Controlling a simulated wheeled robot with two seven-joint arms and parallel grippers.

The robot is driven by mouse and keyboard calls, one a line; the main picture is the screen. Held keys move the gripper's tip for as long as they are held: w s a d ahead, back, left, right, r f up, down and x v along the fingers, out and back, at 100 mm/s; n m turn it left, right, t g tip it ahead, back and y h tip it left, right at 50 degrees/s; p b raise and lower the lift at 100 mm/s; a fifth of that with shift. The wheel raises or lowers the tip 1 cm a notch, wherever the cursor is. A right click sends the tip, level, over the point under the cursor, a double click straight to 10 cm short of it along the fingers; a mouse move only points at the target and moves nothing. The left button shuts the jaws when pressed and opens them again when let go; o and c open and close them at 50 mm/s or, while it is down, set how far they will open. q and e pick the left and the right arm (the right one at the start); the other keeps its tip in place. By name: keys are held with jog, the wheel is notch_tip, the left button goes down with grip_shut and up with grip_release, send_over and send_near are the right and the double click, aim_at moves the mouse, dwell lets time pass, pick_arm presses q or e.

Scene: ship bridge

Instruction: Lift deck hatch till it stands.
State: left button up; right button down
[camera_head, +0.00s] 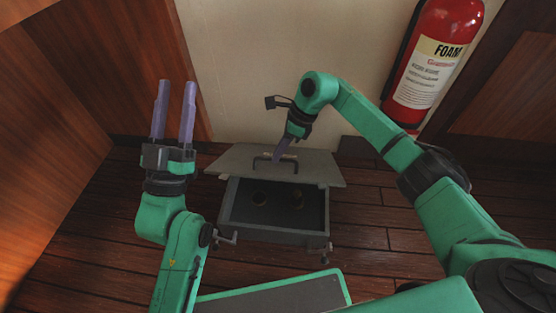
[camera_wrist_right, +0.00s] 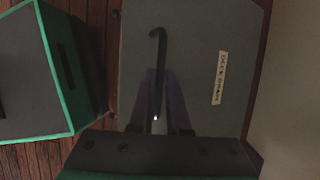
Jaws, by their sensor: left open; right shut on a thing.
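The deck hatch lid (camera_head: 318,168) is a grey panel with a dark bar handle (camera_head: 262,166). It stands partly open over the back of a low grey hatch frame (camera_head: 275,233), tilted, its exact angle hard to judge. The dark opening shows in front of it. My right gripper (camera_head: 284,157) is shut on the handle. The wrist view shows the handle (camera_wrist_right: 158,45) running between its fingers (camera_wrist_right: 158,108), with the lid (camera_wrist_right: 195,45) behind. My left gripper (camera_head: 173,100) is open and empty, fingers pointing up, left of the hatch and apart from it.
A red foam extinguisher (camera_head: 432,65) hangs on the wall at the upper right. A pale wall (camera_head: 250,60) stands behind the hatch, wooden panels on both sides. Latch-like fittings (camera_head: 226,239) stick out at the frame's front. Plank floor (camera_head: 110,220) is clear on the left.

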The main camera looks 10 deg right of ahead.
pick_arm(q)
jog(key=shift+f, duration=0.25)
grip_shut()
jog(key=s+d+f+m+g, duration=0.25)
jog(key=f+m+g, duration=0.55)
jog(key=f+m, duration=0.8)
jog(key=s+a+f+m+g+y, duration=0.2)
jog(key=s+f+m+y, duration=0.15)
jog(key=f+m, duration=0.45)
jog(key=s+a+f+m+g+y, duration=0.15)
jog(key=s+f+m, duration=0.3)
jog(key=m, duration=0.75)
jog(key=w+d, duration=0.3)
jog(key=w, duration=0.8)
jog(key=shift+d+y, duration=0.2)
jog(key=shift+y, duration=0.1)
